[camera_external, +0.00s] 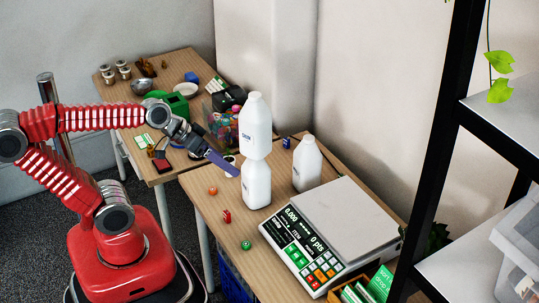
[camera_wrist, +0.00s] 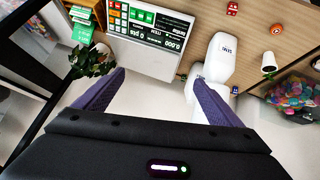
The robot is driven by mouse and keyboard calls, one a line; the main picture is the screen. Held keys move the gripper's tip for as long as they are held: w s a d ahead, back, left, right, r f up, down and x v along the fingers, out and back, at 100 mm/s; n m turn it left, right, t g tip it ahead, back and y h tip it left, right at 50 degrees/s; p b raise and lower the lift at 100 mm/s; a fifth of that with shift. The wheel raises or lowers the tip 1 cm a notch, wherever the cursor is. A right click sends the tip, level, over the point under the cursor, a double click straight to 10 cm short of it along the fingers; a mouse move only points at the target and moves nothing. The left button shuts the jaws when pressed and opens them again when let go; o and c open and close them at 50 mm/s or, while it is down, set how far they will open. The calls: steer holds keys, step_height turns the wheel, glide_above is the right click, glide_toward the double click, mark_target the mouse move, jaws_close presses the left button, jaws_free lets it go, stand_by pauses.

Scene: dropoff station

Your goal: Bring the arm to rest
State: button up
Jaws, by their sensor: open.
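My arm reaches out from its red base over the near table. My gripper (camera_external: 222,163) points down and right, its purple fingers close to the stacked white bottles in the outside view; I cannot tell whether they touch. In the wrist view my gripper (camera_wrist: 158,78) has its two fingers wide apart with nothing held between them. One white bottle (camera_external: 255,125) stands upright on top of another white bottle (camera_external: 256,187). In the wrist view white bottles (camera_wrist: 218,60) show beside the right finger.
A third white bottle (camera_external: 307,166) stands behind the stack. A scale (camera_external: 345,217) with a keypad fills the table's right side. Small red and green dice lie at the front. A second table (camera_external: 180,65) holds bowls and containers. A black shelf (camera_external: 432,150) stands at right.

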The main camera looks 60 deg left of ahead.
steer(key=s+a+f+g+y, duration=0.2)
steer(key=s+a, duration=0.4)
steer(key=shift+a+m+y, duration=0.25)
steer(key=shift+m+y, duration=0.05)
steer(key=shift+y, duration=0.1)
